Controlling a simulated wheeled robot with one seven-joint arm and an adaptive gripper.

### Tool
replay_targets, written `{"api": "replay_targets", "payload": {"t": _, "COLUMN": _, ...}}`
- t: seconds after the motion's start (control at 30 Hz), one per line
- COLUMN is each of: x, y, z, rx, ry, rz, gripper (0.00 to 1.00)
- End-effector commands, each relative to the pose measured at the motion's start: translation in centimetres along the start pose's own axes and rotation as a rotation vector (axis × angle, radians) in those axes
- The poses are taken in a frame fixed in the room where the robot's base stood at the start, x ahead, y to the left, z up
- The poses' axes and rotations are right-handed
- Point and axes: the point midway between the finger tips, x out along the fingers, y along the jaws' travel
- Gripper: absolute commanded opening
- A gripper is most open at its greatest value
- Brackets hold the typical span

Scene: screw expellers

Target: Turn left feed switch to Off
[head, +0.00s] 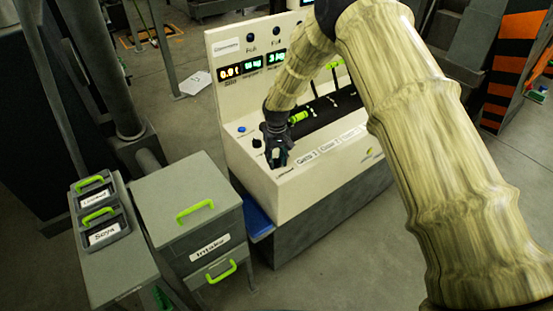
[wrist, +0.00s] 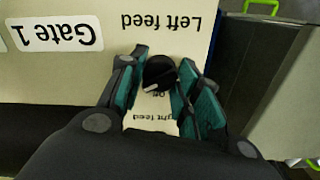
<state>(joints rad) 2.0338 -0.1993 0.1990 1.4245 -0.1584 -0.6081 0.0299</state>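The left feed switch (wrist: 159,72) is a round black knob on a cream panel, seen upside down in the wrist view. The "Left feed" label is above it in the picture. "Off" shows just below it, and a pale mark is on the knob's lower left edge. My gripper (wrist: 162,78) has its teal-padded fingers on both sides of the knob, the left one very close to it. The fingers stand apart; firm contact is not clear. In the head view my gripper (head: 277,154) is at the panel's left end and hides this switch.
Another black knob (head: 256,143) and a blue button (head: 241,129) sit beside my gripper. Gate labels (head: 306,158) run along the panel to the right. A grey intake cabinet (head: 190,205) with green handles stands left of the machine. A "Right feed" label (wrist: 152,114) is partly covered by my gripper.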

Motion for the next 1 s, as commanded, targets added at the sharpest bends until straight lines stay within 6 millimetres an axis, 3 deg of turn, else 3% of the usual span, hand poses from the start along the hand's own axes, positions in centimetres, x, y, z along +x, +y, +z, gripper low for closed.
{"api": "replay_targets", "payload": {"t": 0.47, "x": 0.39, "y": 0.03, "z": -0.04, "rx": -0.112, "ry": 0.002, "rz": -0.001, "gripper": 0.09}}
{"api": "replay_targets", "payload": {"t": 1.0, "x": 0.43, "y": 0.06, "z": -0.01, "rx": -0.591, "ry": 0.002, "rz": -0.001, "gripper": 0.09}}
